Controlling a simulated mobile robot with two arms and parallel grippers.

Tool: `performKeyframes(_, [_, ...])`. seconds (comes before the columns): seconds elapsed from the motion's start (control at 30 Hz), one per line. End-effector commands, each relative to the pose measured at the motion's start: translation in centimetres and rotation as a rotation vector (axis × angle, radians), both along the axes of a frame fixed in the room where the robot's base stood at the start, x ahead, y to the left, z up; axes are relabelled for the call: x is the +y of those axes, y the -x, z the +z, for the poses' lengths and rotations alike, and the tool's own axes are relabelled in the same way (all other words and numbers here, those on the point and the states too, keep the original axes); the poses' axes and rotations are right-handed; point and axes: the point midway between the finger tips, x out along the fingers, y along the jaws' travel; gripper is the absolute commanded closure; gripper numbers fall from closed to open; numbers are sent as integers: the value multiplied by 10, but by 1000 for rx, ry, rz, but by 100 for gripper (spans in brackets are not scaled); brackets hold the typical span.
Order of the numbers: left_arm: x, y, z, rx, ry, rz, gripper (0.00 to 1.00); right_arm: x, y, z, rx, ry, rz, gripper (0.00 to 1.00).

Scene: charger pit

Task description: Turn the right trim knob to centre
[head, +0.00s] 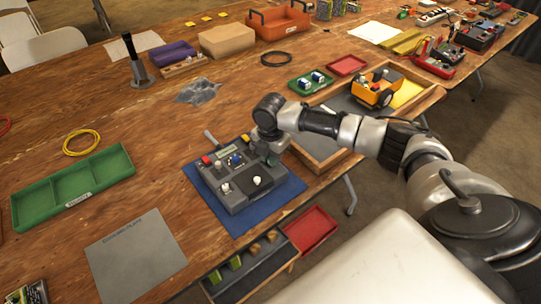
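The grey control box (238,203) sits on a blue mat (283,199) near the table's front edge. My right gripper (272,158) reaches in from the right and points down at the box's far right corner. It covers that part of the panel, so the right trim knob cannot be made out. The fingers are small and dark, and I cannot tell whether they touch or grip anything. My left gripper is not in view.
A wooden tray (312,160) with an orange toy vehicle (375,92) lies right of the box, under my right arm. A green tray (75,188) and a grey plate (135,255) lie left. An open drawer (245,272) is below the front edge.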

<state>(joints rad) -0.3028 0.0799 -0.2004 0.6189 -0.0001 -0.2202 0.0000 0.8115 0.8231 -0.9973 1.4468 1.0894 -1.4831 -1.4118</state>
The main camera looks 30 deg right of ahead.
Motion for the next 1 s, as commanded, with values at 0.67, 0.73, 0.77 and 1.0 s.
performKeyframes(0.67, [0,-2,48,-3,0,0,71,1,0,5,1,-3,-259,100])
performKeyframes(0.73, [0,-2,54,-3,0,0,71,1,0,5,1,-1,-306,100])
performKeyframes(0.77, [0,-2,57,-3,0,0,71,1,0,5,2,-2,-326,100])
performKeyframes(1.0, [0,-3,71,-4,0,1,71,1,0,3,1,-3,-455,100])
